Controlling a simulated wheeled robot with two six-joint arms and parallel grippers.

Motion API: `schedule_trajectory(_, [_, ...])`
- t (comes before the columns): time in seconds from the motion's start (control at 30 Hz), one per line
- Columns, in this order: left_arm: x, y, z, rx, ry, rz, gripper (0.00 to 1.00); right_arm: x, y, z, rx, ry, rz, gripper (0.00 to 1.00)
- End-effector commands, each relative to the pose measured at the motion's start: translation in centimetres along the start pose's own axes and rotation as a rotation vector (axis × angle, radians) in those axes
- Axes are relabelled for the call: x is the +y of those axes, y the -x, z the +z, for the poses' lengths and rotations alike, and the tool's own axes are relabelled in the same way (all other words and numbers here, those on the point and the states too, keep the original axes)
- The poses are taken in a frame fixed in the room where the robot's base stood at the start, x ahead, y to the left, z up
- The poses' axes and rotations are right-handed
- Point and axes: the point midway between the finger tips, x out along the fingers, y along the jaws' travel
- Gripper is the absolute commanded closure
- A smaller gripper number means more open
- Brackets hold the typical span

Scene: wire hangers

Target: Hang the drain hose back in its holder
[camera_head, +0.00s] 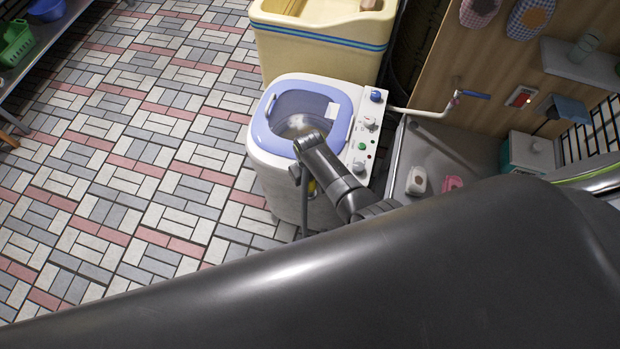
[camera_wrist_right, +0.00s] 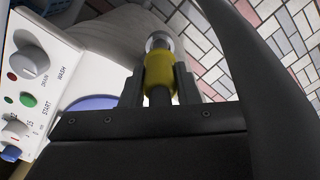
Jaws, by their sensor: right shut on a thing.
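The drain hose shows in the right wrist view as a dark hose with a yellow grip section (camera_wrist_right: 158,78) and a pale round end. My right gripper (camera_wrist_right: 160,72) is shut on the yellow section, with a finger on each side. In the head view the hose (camera_head: 305,208) hangs down in front of the small washing machine (camera_head: 280,188), and my right wrist covers part of it. A bit of yellow shows beside the wrist. I cannot make out the holder; it may be hidden. My left gripper is not in view.
The machine's control panel (camera_head: 367,130) has knobs on its right side. A yellow tub (camera_head: 320,48) stands behind it. A tap pipe (camera_head: 430,108) and a grey sink area (camera_head: 450,145) lie to the right. Open tiled floor (camera_head: 130,170) is on the left.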

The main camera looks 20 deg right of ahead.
Motion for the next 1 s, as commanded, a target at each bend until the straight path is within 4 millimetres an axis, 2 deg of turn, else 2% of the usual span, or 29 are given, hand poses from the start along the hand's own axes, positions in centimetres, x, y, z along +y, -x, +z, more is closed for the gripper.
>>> schedule_trajectory(1.0, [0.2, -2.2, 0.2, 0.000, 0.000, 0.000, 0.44, 0.0, -2.7, 0.0, 0.001, 0.000, 0.000, 0.98])
